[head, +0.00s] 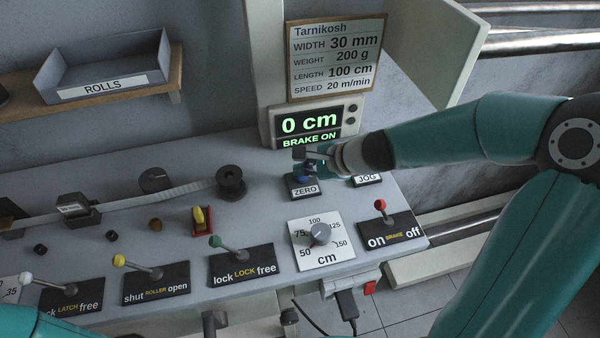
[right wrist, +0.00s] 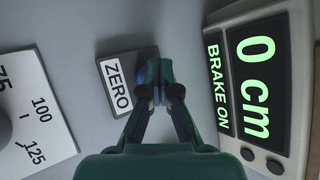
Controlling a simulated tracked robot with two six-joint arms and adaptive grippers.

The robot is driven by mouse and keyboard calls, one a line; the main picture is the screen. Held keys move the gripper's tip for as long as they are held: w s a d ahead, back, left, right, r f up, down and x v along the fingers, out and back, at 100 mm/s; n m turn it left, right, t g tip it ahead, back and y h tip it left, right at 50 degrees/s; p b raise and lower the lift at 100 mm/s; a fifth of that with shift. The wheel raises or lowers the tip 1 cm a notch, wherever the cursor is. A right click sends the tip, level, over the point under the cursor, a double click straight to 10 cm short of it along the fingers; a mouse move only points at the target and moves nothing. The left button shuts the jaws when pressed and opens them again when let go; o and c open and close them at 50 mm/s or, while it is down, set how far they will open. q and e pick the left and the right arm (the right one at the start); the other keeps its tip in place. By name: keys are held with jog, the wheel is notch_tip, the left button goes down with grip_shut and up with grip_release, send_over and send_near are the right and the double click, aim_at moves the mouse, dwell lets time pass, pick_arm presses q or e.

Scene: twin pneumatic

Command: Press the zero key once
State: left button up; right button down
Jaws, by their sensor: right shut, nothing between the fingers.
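The zero key (head: 303,180) is a blue button on a dark block marked ZERO, near the back right of the grey bench. Its ZERO label also shows in the right wrist view (right wrist: 117,85). My right gripper (head: 304,160) is shut and empty, with its fingertips at the key in the head view. In the right wrist view the shut fingertips (right wrist: 158,72) cover most of the blue button, so I cannot tell whether they touch it. The display (head: 308,124) reads 0 cm and BRAKE ON. My left gripper is out of view.
The JOG block (head: 367,180) stands right of the zero key, partly behind my right arm. The red-knobbed brake lever (head: 380,205) and the cm dial (head: 320,234) are in front. A black spool (head: 231,182) stands to the left. A spec board (head: 336,58) hangs above the display.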

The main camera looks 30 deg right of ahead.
aim_at(304, 177)
jog(key=shift+r+p, duration=0.85)
jog(key=shift+r, duration=0.15)
notch_tip(304, 177, up, 5)
jog(key=p, duration=0.4)
jog(key=shift+p, duration=0.4)
